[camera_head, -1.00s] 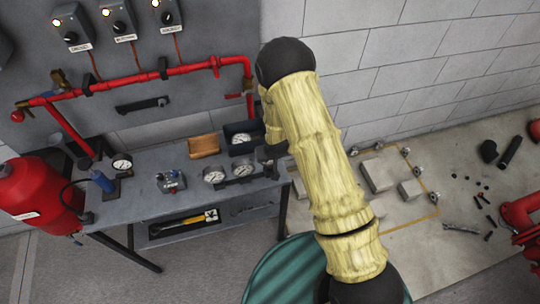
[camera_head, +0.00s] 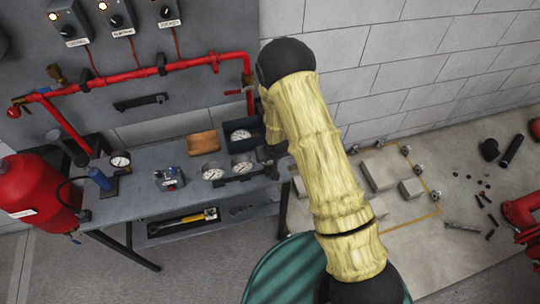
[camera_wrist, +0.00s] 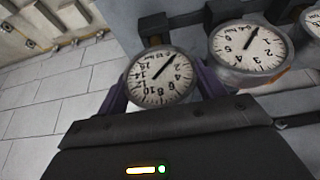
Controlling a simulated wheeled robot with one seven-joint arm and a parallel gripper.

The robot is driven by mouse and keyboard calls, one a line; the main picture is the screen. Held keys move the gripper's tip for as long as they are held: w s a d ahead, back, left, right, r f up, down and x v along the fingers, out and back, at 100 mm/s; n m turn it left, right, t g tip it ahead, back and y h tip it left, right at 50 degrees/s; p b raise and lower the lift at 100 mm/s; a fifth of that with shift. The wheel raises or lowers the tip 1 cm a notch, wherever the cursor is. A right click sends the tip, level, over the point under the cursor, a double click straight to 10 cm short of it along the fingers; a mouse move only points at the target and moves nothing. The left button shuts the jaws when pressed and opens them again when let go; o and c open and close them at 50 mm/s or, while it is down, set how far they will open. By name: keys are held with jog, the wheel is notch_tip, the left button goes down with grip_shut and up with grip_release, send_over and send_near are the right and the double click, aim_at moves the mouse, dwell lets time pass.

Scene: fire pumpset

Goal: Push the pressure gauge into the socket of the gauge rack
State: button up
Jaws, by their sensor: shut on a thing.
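In the wrist view, my gripper (camera_wrist: 162,90) has its purple fingers on both sides of a round white-faced pressure gauge (camera_wrist: 160,76) and is shut on it. The gauge is at the end of a row with two other gauges (camera_wrist: 250,45), (camera_wrist: 313,20). In the head view, the gauge rack (camera_head: 245,181) stands on the grey workbench with two gauges (camera_head: 212,172), (camera_head: 243,168) showing. My arm hides my gripper and the held gauge there. The socket under the held gauge is hidden, so I cannot tell how deep it sits.
A dark tray (camera_head: 253,145) with a gauge lies behind the rack, beside a brown block (camera_head: 202,142). Red pipes run along the back panel.

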jog(key=shift+f+b, duration=0.55)
jog(key=shift+f, duration=0.15)
jog(key=o, duration=1.8)
jog(key=shift+r, duration=0.1)
jog(key=b+v, duration=0.3)
jog(key=v, duration=1.4)
jog(key=shift+s+r, duration=0.15)
jog(key=s+d+r+m, duration=0.1)
jog(key=s+d+r, duration=0.1)
jog(key=s+d, duration=0.2)
jog(key=s+d+r+m+g+h, duration=0.1)
jog(key=s+d+r, duration=0.2)
jog(key=s+d, duration=0.1)
jog(key=s+d+r+m+g, duration=0.1)
jog(key=s+d+r, duration=0.2)
jog(key=s+d, duration=0.1)
jog(key=shift+d+r, duration=0.1)
jog(key=shift+d, duration=0.55)
